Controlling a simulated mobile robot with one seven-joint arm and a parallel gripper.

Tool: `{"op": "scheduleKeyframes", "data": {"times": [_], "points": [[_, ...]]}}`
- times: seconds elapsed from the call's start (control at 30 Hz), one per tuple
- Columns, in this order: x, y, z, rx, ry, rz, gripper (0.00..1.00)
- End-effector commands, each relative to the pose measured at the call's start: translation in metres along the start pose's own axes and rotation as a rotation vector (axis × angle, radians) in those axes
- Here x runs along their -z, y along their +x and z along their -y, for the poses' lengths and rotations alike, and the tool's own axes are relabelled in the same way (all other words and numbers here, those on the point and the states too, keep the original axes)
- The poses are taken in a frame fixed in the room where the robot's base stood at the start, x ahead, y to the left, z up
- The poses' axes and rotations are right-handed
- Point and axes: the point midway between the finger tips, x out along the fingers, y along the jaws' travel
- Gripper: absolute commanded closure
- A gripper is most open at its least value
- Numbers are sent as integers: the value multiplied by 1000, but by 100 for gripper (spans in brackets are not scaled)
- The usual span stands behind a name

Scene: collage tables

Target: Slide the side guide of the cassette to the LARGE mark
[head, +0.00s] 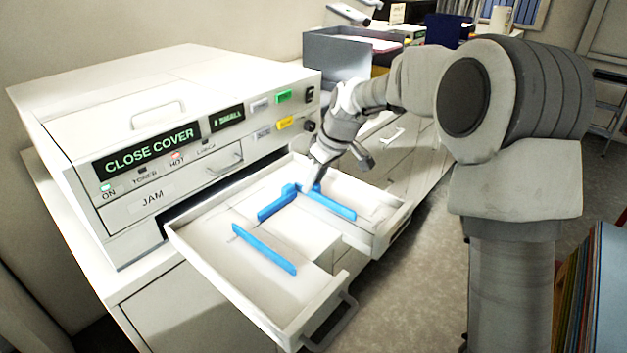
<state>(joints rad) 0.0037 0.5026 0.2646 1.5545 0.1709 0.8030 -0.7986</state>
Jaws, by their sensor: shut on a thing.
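The cassette (372,237) is a pale tray pulled out of the printer's front. Inside it two long blue guides run parallel: a near side guide (264,250) and a far side guide (332,206). A shorter blue guide (275,204) stands crosswise toward the printer, its raised end close to the far side guide. My gripper (312,184) reaches down from the right and is shut at the printer-side end of the far side guide. The fingertips are small and partly hidden there. No LARGE mark is readable on the tray floor.
The white printer (180,110) stands at left, its displays reading "CLOSE COVER" and "A SMALL". The cassette's front handle (333,322) sticks out over the floor. A grey bin (335,50) stands behind my arm. Colored folders (597,290) stand at lower right. Open floor lies right of the cassette.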

Motion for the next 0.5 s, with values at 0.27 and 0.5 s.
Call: {"op": "scheduleKeyframes", "data": {"times": [0.27,0.5], "points": [[1,-2,-32,-5,0,-3,100],[0,-3,-36,-13,0,-4,100]]}}
